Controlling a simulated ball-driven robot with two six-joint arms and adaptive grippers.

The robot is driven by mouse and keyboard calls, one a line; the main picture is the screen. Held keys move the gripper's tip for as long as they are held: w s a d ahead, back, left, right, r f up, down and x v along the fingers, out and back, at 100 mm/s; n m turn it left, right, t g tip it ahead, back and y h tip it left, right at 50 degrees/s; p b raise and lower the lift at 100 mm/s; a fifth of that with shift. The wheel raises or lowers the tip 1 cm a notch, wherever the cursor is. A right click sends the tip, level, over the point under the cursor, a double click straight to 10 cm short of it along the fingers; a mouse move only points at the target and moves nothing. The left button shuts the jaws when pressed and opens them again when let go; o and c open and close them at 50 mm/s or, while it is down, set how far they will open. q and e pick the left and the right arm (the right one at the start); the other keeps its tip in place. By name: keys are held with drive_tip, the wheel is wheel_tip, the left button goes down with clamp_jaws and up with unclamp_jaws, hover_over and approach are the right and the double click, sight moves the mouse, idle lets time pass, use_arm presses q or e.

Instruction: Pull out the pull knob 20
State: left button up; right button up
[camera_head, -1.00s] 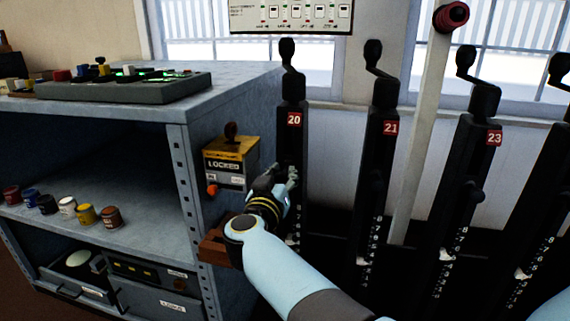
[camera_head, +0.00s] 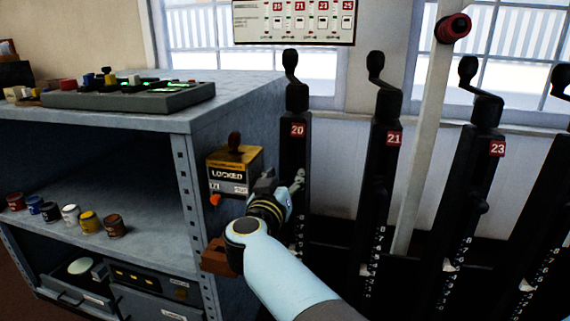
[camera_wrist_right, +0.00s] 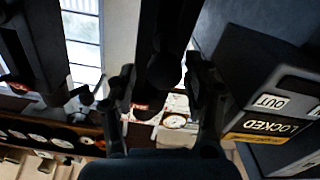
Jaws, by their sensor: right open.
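Lever 20 (camera_head: 294,150) is a black upright post with a red "20" plate and a crank handle on top. My right gripper (camera_head: 298,182) is at the post's front, below the plate, with its fingers open. In the right wrist view, the two fingers (camera_wrist_right: 162,95) stand either side of a dark upright shape with a rounded dark end (camera_wrist_right: 160,72), which may be the pull knob; I cannot tell if they touch it. In the head view the knob of lever 20 is hidden or too dark to make out. My left gripper is not in view.
A yellow-topped box (camera_head: 235,170) reading "LOCKED" is close left of my gripper, on the blue-grey shelf unit (camera_head: 185,215). Lever 21 (camera_head: 385,160) and lever 23 (camera_head: 480,185) stand to the right. A white pole with a red knob (camera_head: 453,28) rises between them.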

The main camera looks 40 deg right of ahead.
wheel_tip(320, 180, up, 8)
drive_tip(key=shift+r, duration=0.1)
idle(0.5)
